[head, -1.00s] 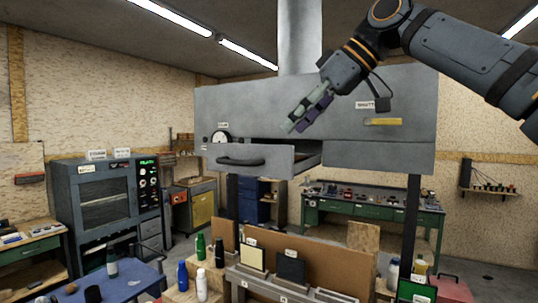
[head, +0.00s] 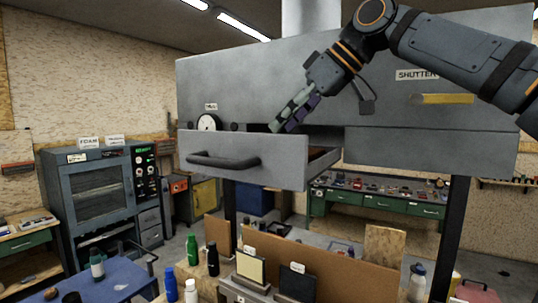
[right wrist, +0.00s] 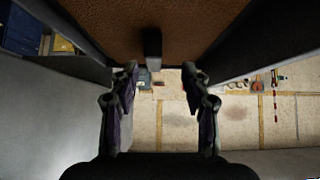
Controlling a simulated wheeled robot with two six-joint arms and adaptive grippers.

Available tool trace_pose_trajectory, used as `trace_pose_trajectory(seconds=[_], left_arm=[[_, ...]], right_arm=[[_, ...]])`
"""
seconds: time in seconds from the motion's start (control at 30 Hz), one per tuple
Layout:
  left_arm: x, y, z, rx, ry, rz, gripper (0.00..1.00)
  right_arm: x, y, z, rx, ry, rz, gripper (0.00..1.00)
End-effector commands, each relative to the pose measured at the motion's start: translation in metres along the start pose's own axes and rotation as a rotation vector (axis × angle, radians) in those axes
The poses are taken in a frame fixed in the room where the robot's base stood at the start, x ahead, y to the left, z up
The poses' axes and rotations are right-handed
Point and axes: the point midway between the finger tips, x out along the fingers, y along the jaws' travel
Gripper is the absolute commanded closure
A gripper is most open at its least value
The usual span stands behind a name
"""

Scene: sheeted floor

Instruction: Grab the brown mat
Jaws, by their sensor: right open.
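A brown, grainy sheet that looks like the brown mat (right wrist: 155,15) fills the top middle of the right wrist view, between two grey walls. A short grey bar (right wrist: 152,42) shows at its edge. In the head view the mat cannot be made out clearly; the grey drawer (head: 243,160) stands pulled out of the grey hood, its inside mostly hidden. My right gripper (head: 284,120) is open and empty, near the drawer's top edge. In the right wrist view its fingers (right wrist: 160,76) are apart, with a gap visible between them. My left gripper is not in view.
The grey hood (head: 415,115) with a yellow shutter handle is close behind my right arm. Below the drawer are several bottles and a brown board (head: 330,262). A dark oven-like cabinet (head: 95,190) stands at left. A green bench (head: 385,200) is behind.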

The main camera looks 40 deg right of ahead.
Motion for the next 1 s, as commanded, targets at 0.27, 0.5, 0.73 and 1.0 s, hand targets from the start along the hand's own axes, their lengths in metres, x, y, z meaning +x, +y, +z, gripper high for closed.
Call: trace_pose_trajectory(seconds=[0.27, 0.5, 0.73, 1.0], left_arm=[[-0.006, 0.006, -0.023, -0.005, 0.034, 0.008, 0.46], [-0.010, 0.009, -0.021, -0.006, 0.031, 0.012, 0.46], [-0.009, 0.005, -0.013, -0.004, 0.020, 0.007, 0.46], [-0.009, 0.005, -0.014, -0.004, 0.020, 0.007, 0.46]], right_arm=[[0.019, 0.000, -0.006, 0.001, -0.003, -0.001, 0.53], [0.053, 0.000, -0.009, 0.000, -0.001, 0.000, 0.53], [0.055, 0.000, -0.009, 0.000, 0.000, 0.000, 0.53], [0.055, 0.000, -0.009, 0.000, 0.001, 0.000, 0.90]])
